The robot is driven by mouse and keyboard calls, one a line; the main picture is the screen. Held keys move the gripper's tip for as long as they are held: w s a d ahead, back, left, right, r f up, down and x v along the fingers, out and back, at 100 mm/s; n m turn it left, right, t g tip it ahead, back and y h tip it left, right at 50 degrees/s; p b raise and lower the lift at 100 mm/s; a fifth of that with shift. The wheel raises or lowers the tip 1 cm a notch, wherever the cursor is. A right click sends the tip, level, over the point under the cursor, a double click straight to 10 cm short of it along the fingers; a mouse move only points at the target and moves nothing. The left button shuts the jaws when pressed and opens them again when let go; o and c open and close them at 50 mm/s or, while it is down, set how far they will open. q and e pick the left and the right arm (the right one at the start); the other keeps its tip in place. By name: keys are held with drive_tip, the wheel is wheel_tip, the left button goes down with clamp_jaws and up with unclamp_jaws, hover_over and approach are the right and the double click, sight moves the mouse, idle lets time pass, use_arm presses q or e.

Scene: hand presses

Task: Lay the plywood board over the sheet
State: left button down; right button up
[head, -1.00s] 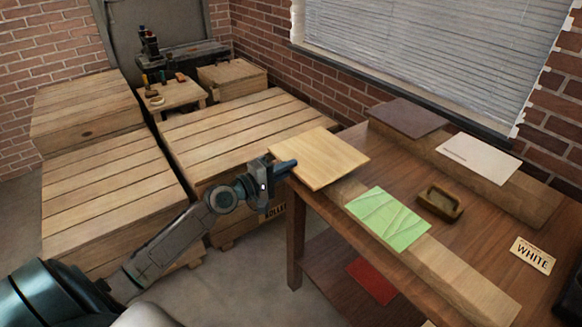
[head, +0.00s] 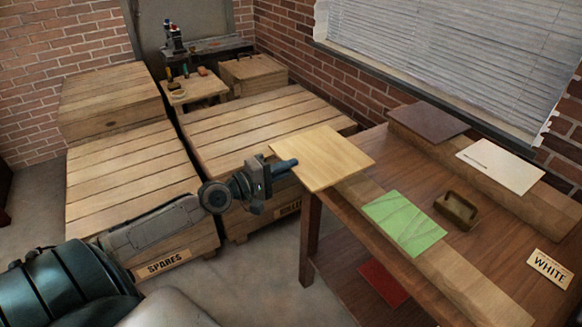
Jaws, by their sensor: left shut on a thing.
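The plywood board (head: 325,157) is a pale, square, flat panel. My left gripper (head: 287,166) is shut on its left edge and holds it roughly level at the left end of the wooden table (head: 490,225). I cannot tell whether the board touches the wooden strip beneath it. A green carved sheet (head: 404,222) lies on that front strip, right of the board and apart from it. A white sheet (head: 500,165) lies on the rear wooden strip. I cannot tell which of these is the task's sheet. My right gripper is not in view.
A brown panel (head: 428,122) lies on the rear strip. A red sheet (head: 383,283) is on the lower shelf. Large wooden crates (head: 130,180) fill the left.

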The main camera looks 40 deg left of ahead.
use_arm(q)
drive_tip(key=p+v, duration=0.8)
drive_tip(key=v, duration=0.7)
idle(0.6)
